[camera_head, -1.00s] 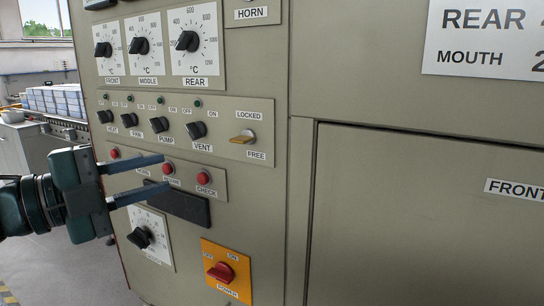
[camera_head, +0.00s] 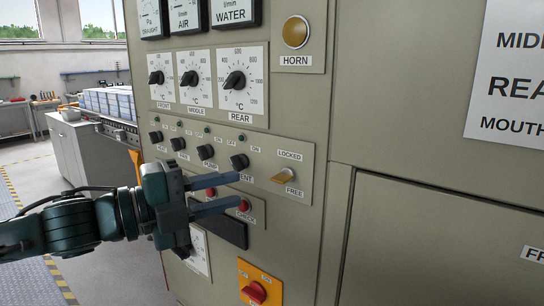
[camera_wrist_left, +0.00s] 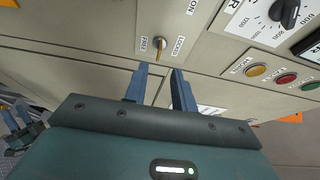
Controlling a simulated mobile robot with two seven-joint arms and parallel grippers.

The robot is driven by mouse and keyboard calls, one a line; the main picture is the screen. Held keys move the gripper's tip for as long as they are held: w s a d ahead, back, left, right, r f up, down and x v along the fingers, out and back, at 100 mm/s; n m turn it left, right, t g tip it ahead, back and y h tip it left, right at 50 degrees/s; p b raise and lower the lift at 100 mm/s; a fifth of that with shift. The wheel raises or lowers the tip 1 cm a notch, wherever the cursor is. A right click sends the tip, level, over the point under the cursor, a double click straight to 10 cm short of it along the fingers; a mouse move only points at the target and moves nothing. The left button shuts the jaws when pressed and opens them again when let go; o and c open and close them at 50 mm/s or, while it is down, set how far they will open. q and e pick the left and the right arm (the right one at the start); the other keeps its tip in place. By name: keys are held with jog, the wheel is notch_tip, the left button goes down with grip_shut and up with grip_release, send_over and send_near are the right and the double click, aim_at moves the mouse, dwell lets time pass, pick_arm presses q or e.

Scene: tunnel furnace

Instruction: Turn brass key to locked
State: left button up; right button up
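The brass key (camera_head: 283,178) sits in a round lock on the panel, between the LOCKED label (camera_head: 290,155) above and the FREE label (camera_head: 294,191) below. Its grip lies roughly sideways, and I cannot tell its exact setting. My left gripper (camera_head: 239,190) is open and empty, its two blue fingers pointing right towards the key, with a gap short of it. In the left wrist view the key (camera_wrist_left: 159,48) appears just beyond and between the open fingertips (camera_wrist_left: 160,70), not touched.
Black switch knobs (camera_head: 239,161) and red buttons (camera_head: 244,205) lie close to my left fingers. The yellow HORN button (camera_head: 295,33) is above. A furnace door (camera_head: 440,240) is at the right.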

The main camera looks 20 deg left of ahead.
aim_at(274, 181)
pick_arm(q)
jog(key=p+x, duration=0.5)
jog(key=x, duration=0.2)
jog(key=shift+s+d+r, duration=0.1)
jog(key=shift+w+d, duration=0.5)
jog(key=shift+w, duration=0.05)
pick_arm(e)
jog(key=shift+s+d+r+g+h, duration=0.2)
jog(key=shift+d+r+g+h, duration=0.1)
jog(key=shift+d, duration=0.2)
jog(key=shift+s+d+r+g+h, duration=0.2)
jog(key=shift+d+r, duration=0.1)
jog(key=shift+d, duration=0.15)
pick_arm(q)
jog(key=shift+c, duration=0.5)
grip_shut()
pick_arm(e)
jog(key=shift+r, duration=0.1)
